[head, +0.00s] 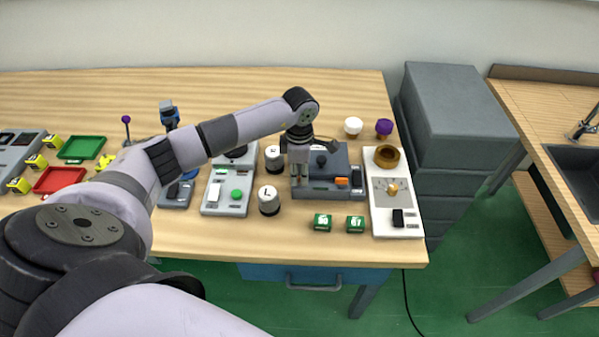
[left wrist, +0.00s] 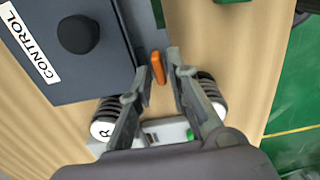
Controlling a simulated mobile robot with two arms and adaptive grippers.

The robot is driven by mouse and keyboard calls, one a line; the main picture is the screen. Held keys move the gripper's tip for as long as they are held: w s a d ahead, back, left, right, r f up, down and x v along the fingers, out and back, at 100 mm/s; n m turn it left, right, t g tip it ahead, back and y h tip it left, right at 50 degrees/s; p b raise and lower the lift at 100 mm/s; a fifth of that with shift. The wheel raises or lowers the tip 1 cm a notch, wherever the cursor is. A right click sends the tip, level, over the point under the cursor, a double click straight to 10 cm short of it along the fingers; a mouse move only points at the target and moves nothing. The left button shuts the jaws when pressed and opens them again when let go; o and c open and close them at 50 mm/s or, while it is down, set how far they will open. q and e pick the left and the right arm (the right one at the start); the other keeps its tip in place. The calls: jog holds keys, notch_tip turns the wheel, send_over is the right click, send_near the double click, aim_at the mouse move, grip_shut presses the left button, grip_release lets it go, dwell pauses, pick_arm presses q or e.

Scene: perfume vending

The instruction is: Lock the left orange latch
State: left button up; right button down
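A dark grey control box (head: 328,190) stands near the right end of the table. One orange latch (head: 341,181) shows on its front right part in the head view. Another orange latch (left wrist: 158,68) shows in the left wrist view at the edge of the box (left wrist: 65,65), which has a CONTROL label and a black knob (left wrist: 75,35). My left gripper (head: 299,185) points down at the left side of the box and hides this latch in the head view. Its fingers (left wrist: 160,72) are apart, one on each side of the latch; contact cannot be told. My right gripper is not in view.
Black-and-white cylinders (head: 269,202) stand just left of the box. Two green cubes (head: 322,222) (head: 355,224) lie in front of it. A white panel (head: 396,225) with a brass ring (head: 386,157) is to its right, and a grey switch panel (head: 226,197) to the left.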

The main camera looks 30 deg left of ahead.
pick_arm(q)
grip_shut()
dwell(0.3)
jog(key=shift+f+m+b, duration=0.1)
jog(key=shift+m+b, duration=0.3)
jog(key=shift+b, duration=0.2)
jog(key=m+b, duration=0.7)
jog(key=b, duration=0.1)
jog(key=shift+w, duration=0.2)
jog(key=m+b, duration=0.4)
jog(key=m, duration=0.1)
jog(key=shift+m, duration=0.4)
jog(key=m+b, duration=0.2)
jog(key=m, duration=0.2)
jog(key=shift+w+b, duration=0.1)
jog(key=shift+b, duration=0.25)
jog(key=shift+r+m, duration=0.2)
jog(key=shift+m, duration=0.1)
grip_release()
